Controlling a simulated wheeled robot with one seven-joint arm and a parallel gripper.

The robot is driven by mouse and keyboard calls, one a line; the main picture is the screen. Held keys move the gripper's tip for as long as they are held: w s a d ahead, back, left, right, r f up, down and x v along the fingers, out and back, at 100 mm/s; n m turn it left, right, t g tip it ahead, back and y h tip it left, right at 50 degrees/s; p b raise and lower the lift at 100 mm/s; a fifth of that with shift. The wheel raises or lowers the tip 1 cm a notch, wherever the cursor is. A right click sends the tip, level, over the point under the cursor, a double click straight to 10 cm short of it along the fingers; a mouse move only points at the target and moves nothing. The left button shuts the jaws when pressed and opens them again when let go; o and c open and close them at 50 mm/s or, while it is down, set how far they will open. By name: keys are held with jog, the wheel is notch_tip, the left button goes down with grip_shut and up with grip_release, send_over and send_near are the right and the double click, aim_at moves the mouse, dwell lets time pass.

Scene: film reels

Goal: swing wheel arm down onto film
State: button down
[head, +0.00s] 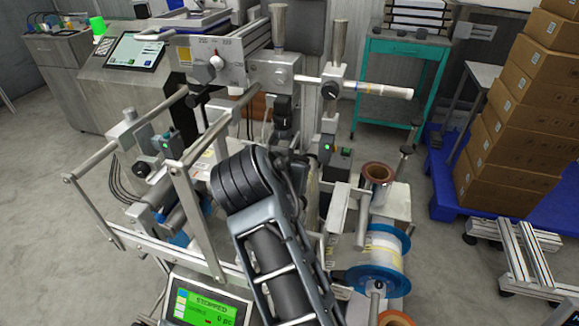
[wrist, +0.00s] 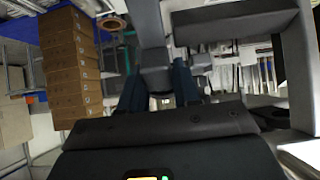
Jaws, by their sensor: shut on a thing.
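My gripper shows in the wrist view (wrist: 158,92), with its two dark blue fingers on either side of a grey part. This part looks like the wheel arm (wrist: 154,58); it runs up between the fingers to the top of that view. The gripper is shut on it. In the head view my own dark arm covers the gripper and the held part, in the middle of the machine. A blue-flanged reel (head: 376,272) with pale film wound on it is to the right of my arm. I cannot make out the film under the wheel.
A frame of grey bars (head: 90,210) stands left of my arm. A brown-rimmed reel (head: 378,173) is at right.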

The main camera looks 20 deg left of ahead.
dwell(0.3)
jog(key=c, duration=0.9)
grip_release()
jog(key=b+v, duration=0.1)
jog(key=v, duration=0.6)
jog(key=shift+s+r, duration=0.25)
jog(key=shift+s, duration=0.05)
